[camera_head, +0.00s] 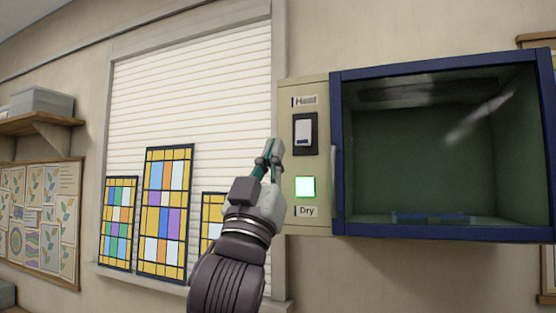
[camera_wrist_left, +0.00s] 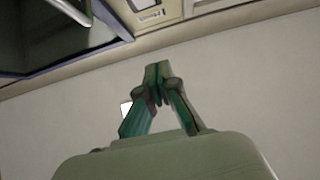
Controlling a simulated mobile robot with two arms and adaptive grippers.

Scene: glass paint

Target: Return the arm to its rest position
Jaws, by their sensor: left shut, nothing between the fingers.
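My left gripper (camera_head: 272,150) is raised in front of the wall, just left of the control panel of a blue-framed cabinet. Its fingers are shut with nothing between them, and the closed fingertips also show in the left wrist view (camera_wrist_left: 157,72). In the head view its tips overlap the panel's left edge; I cannot tell whether they touch it. My right gripper is in neither view.
The cabinet (camera_head: 340,120) has a handle at its left side and a dark interior. Its panel (camera_head: 290,88) has a switch (camera_head: 304,133) and a lit green button (camera_head: 305,187) labelled Dry. Stained-glass panels (camera_head: 168,200) stand before a shuttered window. A shelf (camera_head: 40,124) is at left.

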